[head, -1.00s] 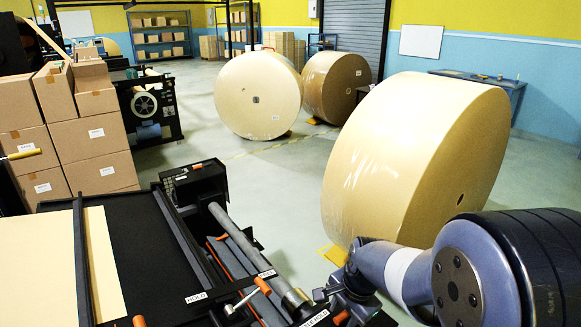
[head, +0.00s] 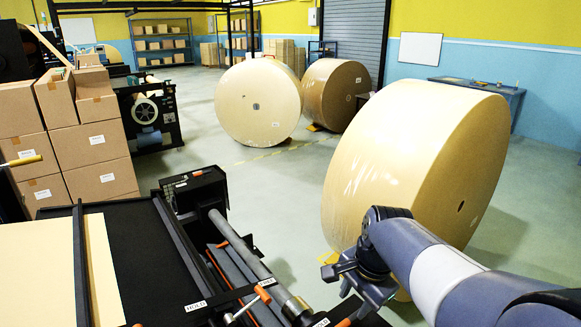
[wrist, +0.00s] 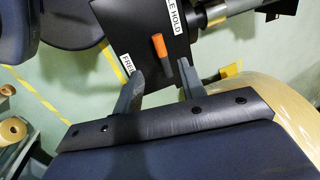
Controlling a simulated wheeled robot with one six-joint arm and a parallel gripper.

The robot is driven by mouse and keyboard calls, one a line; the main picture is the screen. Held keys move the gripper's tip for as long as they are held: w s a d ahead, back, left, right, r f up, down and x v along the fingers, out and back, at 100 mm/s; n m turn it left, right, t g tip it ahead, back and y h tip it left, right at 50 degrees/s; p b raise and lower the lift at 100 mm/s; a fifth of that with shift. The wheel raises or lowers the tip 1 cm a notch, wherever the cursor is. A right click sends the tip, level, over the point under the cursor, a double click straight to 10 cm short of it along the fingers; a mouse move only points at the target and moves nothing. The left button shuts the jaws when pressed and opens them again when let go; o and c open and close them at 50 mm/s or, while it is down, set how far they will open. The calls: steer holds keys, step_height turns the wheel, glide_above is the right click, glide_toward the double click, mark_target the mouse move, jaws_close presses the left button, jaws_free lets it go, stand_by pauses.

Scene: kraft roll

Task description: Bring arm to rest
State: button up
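My arm reaches in from the lower right of the head view, and my gripper (head: 352,282) hangs beside the black machine's right end, in front of the large kraft roll (head: 400,165). In the wrist view the two grey fingers of my gripper (wrist: 162,70) stand apart with nothing held between them. An orange lever (wrist: 161,55) on the machine's black panel shows beyond the fingertips; a lever also shows in the head view (head: 262,291). How far the fingertips are from the panel is hard to tell.
The black machine (head: 135,262) with a grey shaft (head: 240,245) fills the front. Stacked cartons (head: 95,150) stand at left. A pale roll (head: 258,101) and a brown roll (head: 336,94) stand further back. The floor between (head: 265,185) is clear.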

mark_target(348, 323)
steer(key=f, duration=0.3)
steer(key=w+f, duration=0.1)
steer(key=f, duration=0.2)
steer(key=a+f, duration=0.1)
steer(key=f, duration=0.2)
steer(key=shift+w, duration=0.15)
steer(key=shift+w+f, duration=0.1)
steer(key=shift+f, duration=0.2)
steer(key=shift+s+d+r+n+g+y+b, duration=0.15)
steer(key=shift+d+n+b, duration=0.1)
steer(key=shift+n, duration=0.8)
steer(key=shift+s+d+f+n+g+y+b, duration=0.1)
steer(key=shift+n+g+y+b, duration=0.1)
steer(key=shift+n, duration=0.85)
